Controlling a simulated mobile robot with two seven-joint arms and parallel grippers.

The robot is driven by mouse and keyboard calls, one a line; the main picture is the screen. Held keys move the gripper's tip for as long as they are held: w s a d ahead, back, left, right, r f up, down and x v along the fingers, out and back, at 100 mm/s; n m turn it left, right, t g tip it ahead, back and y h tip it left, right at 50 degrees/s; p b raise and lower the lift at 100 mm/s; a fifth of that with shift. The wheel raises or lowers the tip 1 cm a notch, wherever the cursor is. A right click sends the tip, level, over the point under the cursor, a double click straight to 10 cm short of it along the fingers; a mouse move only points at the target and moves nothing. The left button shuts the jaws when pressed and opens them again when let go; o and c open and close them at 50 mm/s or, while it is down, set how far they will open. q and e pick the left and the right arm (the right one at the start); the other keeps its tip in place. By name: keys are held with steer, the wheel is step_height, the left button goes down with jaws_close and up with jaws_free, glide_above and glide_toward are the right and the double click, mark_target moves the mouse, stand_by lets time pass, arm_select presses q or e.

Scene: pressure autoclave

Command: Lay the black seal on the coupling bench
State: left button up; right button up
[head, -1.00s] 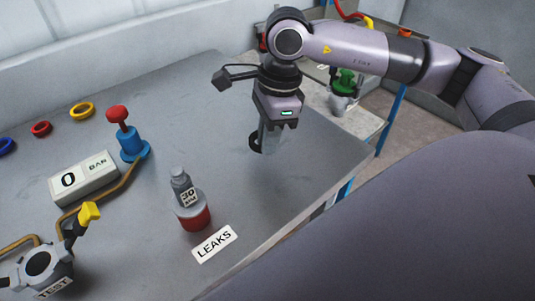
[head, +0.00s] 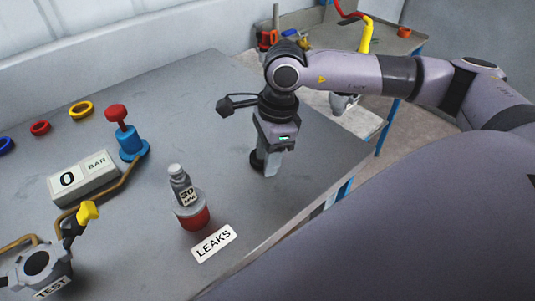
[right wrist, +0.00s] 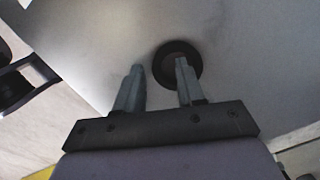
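The black seal (head: 256,161) is a dark ring low beside my right gripper (head: 269,172), over the grey bench top (head: 150,90). The fingers hide part of it in the head view. In the right wrist view the seal (right wrist: 166,51) lies off to the right, with the right-hand finger in front of its middle. The right gripper's fingers (right wrist: 160,66) stand apart, with a clear gap between them. I cannot tell whether a finger touches the seal. My left gripper is not in view.
A red-and-grey cylinder (head: 193,217) marked 30 stands near a LEAKS label (head: 214,243). A TEST fitting (head: 38,265), gauge box (head: 84,183) and blue valve (head: 131,145) stand left. Coloured rings lie at the back left. Another table (head: 345,115) stands beyond the bench.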

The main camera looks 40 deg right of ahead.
steer(key=shift+r, duration=0.1)
step_height(320, 180, up, 12)
steer(key=d, duration=0.1)
steer(key=shift+s+d, duration=0.25)
steer(key=shift+d, duration=0.1)
steer(key=shift+s, duration=0.1)
stand_by(0.6)
